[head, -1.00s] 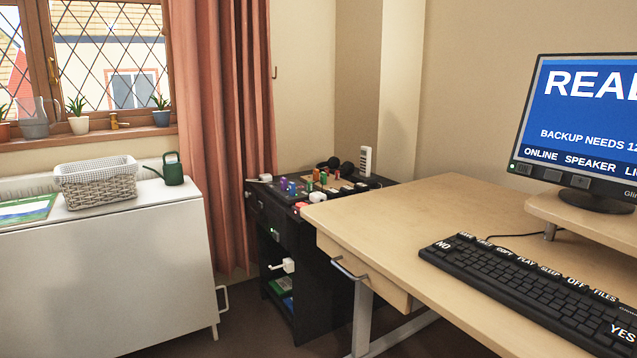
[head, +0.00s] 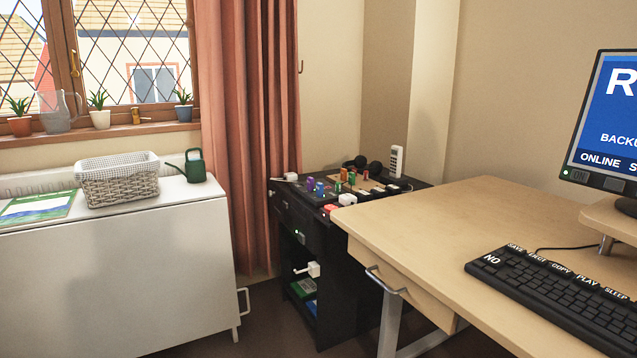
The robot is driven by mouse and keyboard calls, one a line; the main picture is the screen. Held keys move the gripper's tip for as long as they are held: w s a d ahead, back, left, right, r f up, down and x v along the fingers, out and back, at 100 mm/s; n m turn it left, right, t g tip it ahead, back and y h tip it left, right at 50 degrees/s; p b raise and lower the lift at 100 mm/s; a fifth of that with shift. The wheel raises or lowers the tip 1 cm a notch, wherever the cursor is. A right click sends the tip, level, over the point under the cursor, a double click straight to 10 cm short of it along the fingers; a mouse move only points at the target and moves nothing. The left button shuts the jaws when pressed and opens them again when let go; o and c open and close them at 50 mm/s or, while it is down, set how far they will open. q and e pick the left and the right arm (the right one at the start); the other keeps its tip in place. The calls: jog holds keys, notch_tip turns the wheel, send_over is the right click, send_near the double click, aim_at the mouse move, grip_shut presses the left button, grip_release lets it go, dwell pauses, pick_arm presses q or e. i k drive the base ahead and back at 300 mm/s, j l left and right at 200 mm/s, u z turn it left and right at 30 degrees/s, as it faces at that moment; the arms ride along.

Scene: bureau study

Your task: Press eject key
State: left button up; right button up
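The black keyboard (head: 560,305) lies on the light wood desk (head: 455,222) at the lower right, cut off by the picture's edge. Its back row has wide labelled keys, and the eject key (head: 537,257) sits between the save key (head: 516,248) and the copy key (head: 562,268). A NO key (head: 491,259) is at its left end. The monitor (head: 615,125) stands behind it, partly out of view, with a blue screen. Neither of my grippers is in view.
A black cabinet (head: 348,268) with coloured small items and headphones on top stands left of the desk. A white cabinet (head: 110,270) with a wicker basket (head: 118,180) and green watering can (head: 194,166) is at the left. Dark floor shows between them.

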aim_at(532, 257)
jog(key=z, duration=1.3)
